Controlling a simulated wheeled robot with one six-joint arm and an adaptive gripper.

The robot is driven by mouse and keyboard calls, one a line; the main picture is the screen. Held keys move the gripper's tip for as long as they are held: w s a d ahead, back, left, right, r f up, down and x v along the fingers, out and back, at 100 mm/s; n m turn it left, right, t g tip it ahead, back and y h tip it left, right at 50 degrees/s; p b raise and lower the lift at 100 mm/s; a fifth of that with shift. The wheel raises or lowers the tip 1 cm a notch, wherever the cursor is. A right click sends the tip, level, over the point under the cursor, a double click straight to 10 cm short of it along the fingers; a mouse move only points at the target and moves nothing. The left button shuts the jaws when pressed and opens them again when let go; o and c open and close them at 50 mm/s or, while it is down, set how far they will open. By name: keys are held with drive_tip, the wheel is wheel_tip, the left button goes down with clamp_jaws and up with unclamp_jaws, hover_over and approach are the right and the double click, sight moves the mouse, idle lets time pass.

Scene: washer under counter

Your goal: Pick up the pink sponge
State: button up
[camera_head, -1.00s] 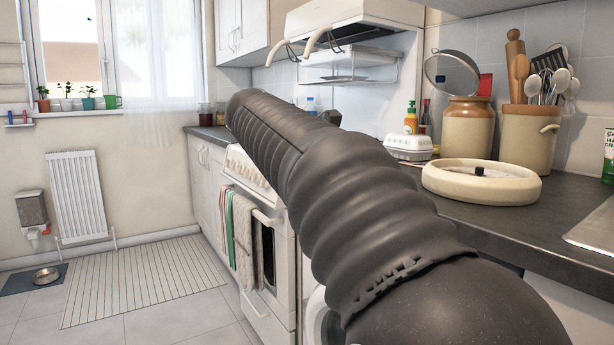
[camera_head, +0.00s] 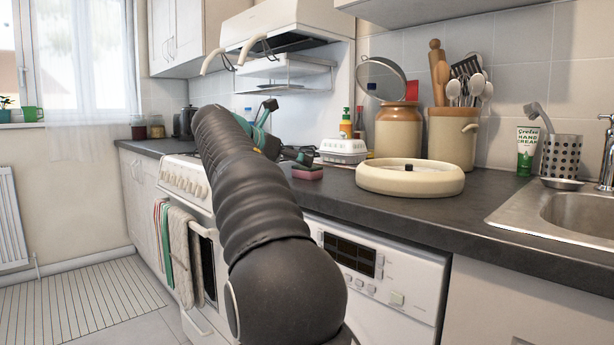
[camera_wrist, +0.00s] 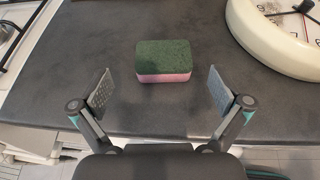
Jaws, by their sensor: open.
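In the head view my gripper (camera_head: 283,150) is at the counter beside the sponge, partly hidden behind my arm.
A white egg carton (camera_head: 343,148) and the stove (camera_head: 183,176) are nearby. Jars with utensils (camera_head: 452,140) stand behind; the sink (camera_head: 570,212) is far right. Bare counter surrounds the sponge.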

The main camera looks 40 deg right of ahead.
drive_tip(key=x, duration=0.2)
drive_tip(key=b+x, duration=0.1)
drive_tip(key=x, duration=0.1)
drive_tip(key=shift+s+d+f, duration=0.2)
drive_tip(key=shift+d+f, duration=0.15)
drive_tip(key=shift+w+d+f+b, duration=0.1)
drive_tip(key=shift+d+b, duration=0.2)
drive_tip(key=shift+d, duration=0.15)
drive_tip(key=shift+c, duration=0.3)
drive_tip(key=c, duration=0.7)
